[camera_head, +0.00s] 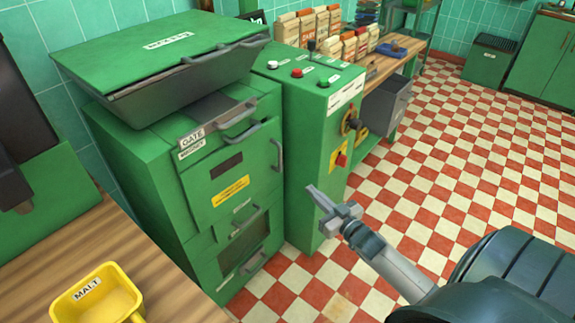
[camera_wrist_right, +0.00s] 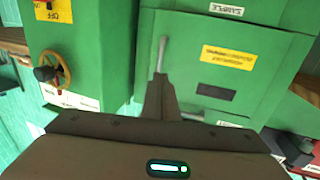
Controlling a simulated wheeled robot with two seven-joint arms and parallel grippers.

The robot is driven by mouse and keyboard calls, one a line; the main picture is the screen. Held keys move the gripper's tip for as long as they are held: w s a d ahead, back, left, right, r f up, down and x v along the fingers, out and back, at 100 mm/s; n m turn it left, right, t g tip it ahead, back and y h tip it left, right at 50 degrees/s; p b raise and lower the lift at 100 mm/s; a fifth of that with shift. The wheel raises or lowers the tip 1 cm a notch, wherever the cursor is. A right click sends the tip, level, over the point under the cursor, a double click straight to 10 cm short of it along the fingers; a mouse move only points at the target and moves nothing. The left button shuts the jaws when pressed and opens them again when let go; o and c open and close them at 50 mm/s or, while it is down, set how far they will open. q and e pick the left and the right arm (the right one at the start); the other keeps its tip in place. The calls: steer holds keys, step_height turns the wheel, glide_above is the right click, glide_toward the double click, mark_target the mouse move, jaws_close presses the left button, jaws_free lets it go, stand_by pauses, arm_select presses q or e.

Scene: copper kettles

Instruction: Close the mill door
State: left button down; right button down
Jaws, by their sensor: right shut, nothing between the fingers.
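The green mill (camera_head: 140,165) stands at centre left in the head view. Its front door (camera_head: 218,183) has a dark window, a yellow label and a vertical grey handle (camera_head: 277,152) at its right edge. The door looks nearly flush with the front; I cannot tell if a small gap is left. My right gripper (camera_head: 312,192) is shut and empty, to the right of the door and below handle height. In the right wrist view, the shut fingers (camera_wrist_right: 158,92) overlap the lower end of the handle (camera_wrist_right: 161,54); contact is unclear. My left gripper is not in view.
A green control cabinet (camera_head: 305,120) with buttons and a knob stands right beside the mill. A yellow malt scoop (camera_head: 98,295) sits on the wooden counter (camera_head: 60,245) at lower left. Bags line the bench behind. The checkered floor (camera_head: 470,140) is open to the right.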

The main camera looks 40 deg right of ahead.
mark_target(281, 163)
steer(key=shift+w, duration=0.1)
